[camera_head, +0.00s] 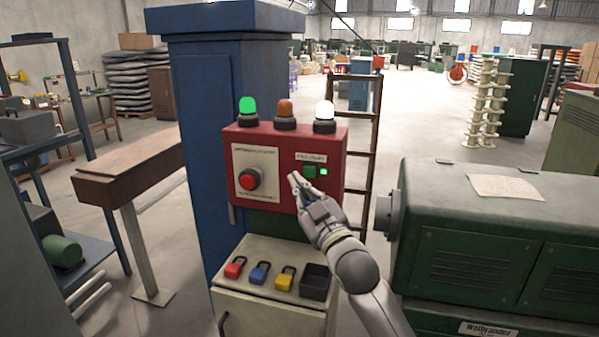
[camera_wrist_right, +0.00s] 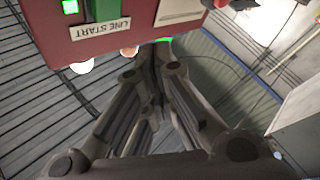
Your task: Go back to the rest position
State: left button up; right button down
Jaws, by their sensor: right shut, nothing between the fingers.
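My right gripper (camera_head: 296,180) is shut and empty, held in front of the right part of the red control box (camera_head: 275,150). Its fingertips are close to the box, just left of and below the green button (camera_head: 310,171); I cannot tell if they touch it. In the right wrist view the shut fingers (camera_wrist_right: 160,62) point toward the box's edge, near a "LINE START" label (camera_wrist_right: 101,30). The small green light (camera_head: 323,172) beside the button is lit. The red stop button (camera_head: 249,179) is on the left of the box. My left gripper is not in view.
Green (camera_head: 248,106) and white (camera_head: 324,111) lamps are lit on the box; the orange lamp (camera_head: 285,112) looks dim. Below, a cream cabinet (camera_head: 235,303) carries padlocks and a black bin (camera_head: 315,281). A green machine (camera_head: 480,240) stands close right of my arm. A blue column (camera_head: 200,160) stands behind.

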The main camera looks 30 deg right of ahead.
jog(key=s+a+f+g, duration=0.2)
jog(key=s+f, duration=0.1)
jog(key=f, duration=0.4)
jog(key=s+a+f+m+g+y, duration=0.1)
jog(key=s+a+f+g, duration=0.15)
jog(key=f, duration=0.45)
jog(key=s+a+f+g, duration=0.2)
jog(key=a+f+g, duration=0.1)
jog(key=f, duration=0.5)
jog(key=s+a+f+g, duration=0.3)
jog(key=s+f, duration=0.2)
jog(key=s, duration=0.3)
jog(key=s+a+f+m+g+y, duration=0.1)
jog(key=s+a+f+g, duration=0.3)
jog(key=s, duration=0.5)
jog(key=s+a+f+g, duration=0.1)
jog(key=s+f+g, duration=0.2)
jog(key=s+f, duration=0.4)
notch_tip(320, 180, down, 28)
jog(key=s+g+b, duration=0.2)
jog(key=s, duration=0.1)
jog(key=s+d+f+b, duration=0.2)
jog(key=s+f, duration=1.4)
jog(key=f, duration=0.1)
jog(key=shift+s+d+f+g, duration=0.2)
jog(key=shift+d+f+g, duration=0.1)
jog(key=shift+d+g, duration=0.05)
